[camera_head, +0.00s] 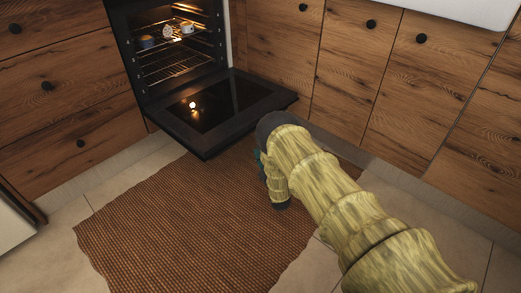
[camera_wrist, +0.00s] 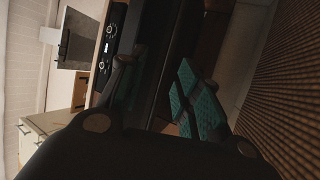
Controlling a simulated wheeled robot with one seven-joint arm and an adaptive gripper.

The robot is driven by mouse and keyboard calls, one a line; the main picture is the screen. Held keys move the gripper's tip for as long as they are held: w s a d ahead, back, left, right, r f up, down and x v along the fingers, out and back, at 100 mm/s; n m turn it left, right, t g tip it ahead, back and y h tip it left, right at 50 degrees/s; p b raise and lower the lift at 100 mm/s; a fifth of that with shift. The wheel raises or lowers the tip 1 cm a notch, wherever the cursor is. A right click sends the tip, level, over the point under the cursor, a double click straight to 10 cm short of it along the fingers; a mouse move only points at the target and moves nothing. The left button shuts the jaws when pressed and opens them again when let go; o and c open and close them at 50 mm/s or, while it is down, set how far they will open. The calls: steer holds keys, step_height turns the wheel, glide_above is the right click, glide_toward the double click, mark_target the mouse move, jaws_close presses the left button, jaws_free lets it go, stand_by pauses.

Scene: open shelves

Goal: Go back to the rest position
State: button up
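My arm, in a yellowish-green sleeve, reaches from the lower right of the head view toward the oven door. My gripper (camera_head: 261,163) is mostly hidden behind the arm there; only a bit of teal shows at its left side. In the wrist view my gripper (camera_wrist: 160,92) shows two dark fingers with teal pads standing apart. Nothing is visible between them, so it looks open and empty.
The oven (camera_head: 175,45) is lit, and its door (camera_head: 222,106) is folded down. A dark pot (camera_head: 146,41) and a pale cup (camera_head: 187,28) stand on the upper rack. Wooden cabinets (camera_head: 345,70) flank it. A brown woven rug (camera_head: 180,220) covers clear floor.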

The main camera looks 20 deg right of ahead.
steer(key=shift+d, duration=0.1)
stand_by(0.3)
steer(key=s+d+f+m+g+h+p, duration=0.1)
steer(key=s+f+m+g, duration=0.3)
steer(key=s, duration=0.5)
steer(key=s+d+f+m+g+h+p, duration=0.1)
steer(key=s+f+m+g+p, duration=0.15)
steer(key=s+g, duration=0.45)
steer(key=s+d+f+m+g+h+p, duration=0.15)
steer(key=s+f+m, duration=0.35)
steer(key=s, duration=0.6)
steer(key=s+a+r+m+g, duration=0.2)
steer(key=s+r+g, duration=0.1)
steer(key=s, duration=0.8)
steer(key=s+a+r+m+g+p, duration=0.1)
steer(key=s+r+m+g, duration=0.2)
steer(key=s, duration=0.7)
steer(key=s+a+r+m+g, duration=0.1)
steer(key=s+a+r+g, duration=0.2)
steer(key=s, duration=0.8)
step_height(320, 180, up, 38)
steer(key=d+g+p, duration=0.1)
steer(key=p, duration=3.7)
steer(key=shift+d+y, duration=0.25)
steer(key=shift+y, duration=0.1)
steer(key=shift+s+a+f, duration=0.1)
steer(key=shift+s+f, duration=0.05)
